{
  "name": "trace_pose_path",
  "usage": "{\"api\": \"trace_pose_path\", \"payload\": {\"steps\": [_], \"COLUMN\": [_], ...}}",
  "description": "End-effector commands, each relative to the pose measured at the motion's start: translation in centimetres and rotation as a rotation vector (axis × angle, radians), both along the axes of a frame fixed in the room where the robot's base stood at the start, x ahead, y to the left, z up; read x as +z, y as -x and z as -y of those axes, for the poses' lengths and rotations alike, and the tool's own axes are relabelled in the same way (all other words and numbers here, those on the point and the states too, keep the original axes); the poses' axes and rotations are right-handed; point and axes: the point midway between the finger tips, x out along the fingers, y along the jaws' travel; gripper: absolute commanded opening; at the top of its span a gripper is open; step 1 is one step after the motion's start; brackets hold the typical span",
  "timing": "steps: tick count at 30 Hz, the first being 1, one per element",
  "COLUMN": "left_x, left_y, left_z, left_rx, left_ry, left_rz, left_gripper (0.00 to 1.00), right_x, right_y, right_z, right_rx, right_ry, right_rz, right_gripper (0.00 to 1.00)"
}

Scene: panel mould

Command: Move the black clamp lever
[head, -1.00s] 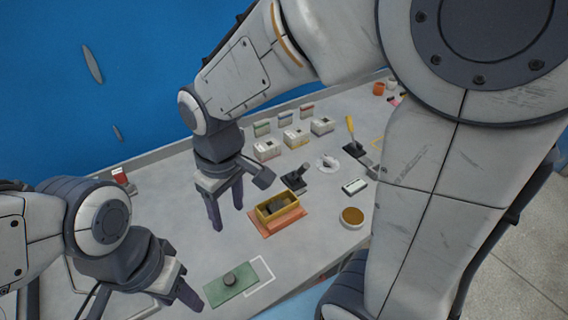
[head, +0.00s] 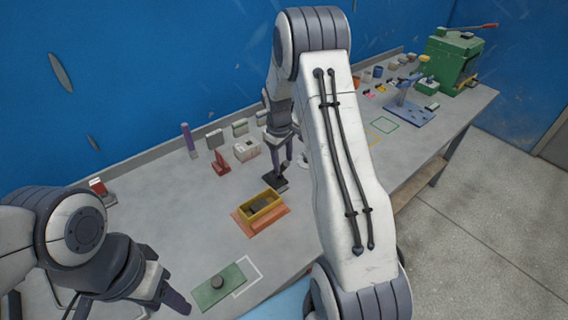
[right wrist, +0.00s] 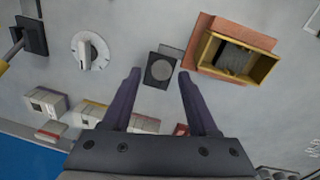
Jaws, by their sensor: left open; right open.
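The black clamp lever (head: 275,183) stands on the grey bench, partly hidden by my right gripper (head: 284,168) in the head view. In the right wrist view its round dark grey knob (right wrist: 161,69) on a black base shows from above, between and just beyond the fingertips of my right gripper (right wrist: 158,75). The fingers are apart with nothing held. I cannot tell how high they are above the knob. My left gripper (head: 168,299) is open and empty, low at the left near the green plate (head: 218,287).
A yellow tray (head: 243,214) on an orange board lies close to the lever; it also shows in the right wrist view (right wrist: 207,57). A white dial (right wrist: 90,50) and a black-based clamp (right wrist: 33,36) with a yellow handle lie on the other side. Small boxes (head: 246,150) line the back.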

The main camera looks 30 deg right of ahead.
Motion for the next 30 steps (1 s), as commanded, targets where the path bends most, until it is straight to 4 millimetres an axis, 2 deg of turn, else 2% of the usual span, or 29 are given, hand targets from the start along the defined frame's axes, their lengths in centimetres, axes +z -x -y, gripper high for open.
{"api": "trace_pose_path", "payload": {"steps": [3,7,17,20,21,22,30], "left_x": [0.6,0.8,0.8,0.8,0.8,0.8,0.8], "left_y": [0.0,0.0,0.0,0.0,0.0,0.0,0.0], "left_z": [0.0,0.0,0.0,0.0,0.0,0.0,0.0], "left_rx": [0.0,0.001,0.001,0.001,0.0,0.0,0.0], "left_ry": [0.0,0.0,0.0,0.0,0.0,0.0,0.0], "left_rz": [0.0,0.0,0.0,0.0,0.0,0.0,0.0], "left_gripper": [0.5,0.5,0.5,0.5,0.5,0.5,0.5], "right_x": [-1.6,-2.8,-3.2,-3.2,-3.2,-3.2,-3.2], "right_y": [0.0,0.0,-0.1,-0.1,-0.1,-0.1,-0.1], "right_z": [0.1,0.2,0.2,0.2,0.2,0.2,0.2], "right_rx": [-0.001,-0.001,-0.001,-0.001,-0.001,-0.001,-0.002], "right_ry": [-0.001,-0.001,0.0,0.0,0.0,0.0,0.0], "right_rz": [-0.003,-0.001,0.001,0.001,0.001,0.001,0.001], "right_gripper": [0.59,0.59,0.59,0.25,0.1,0.0,0.0]}}
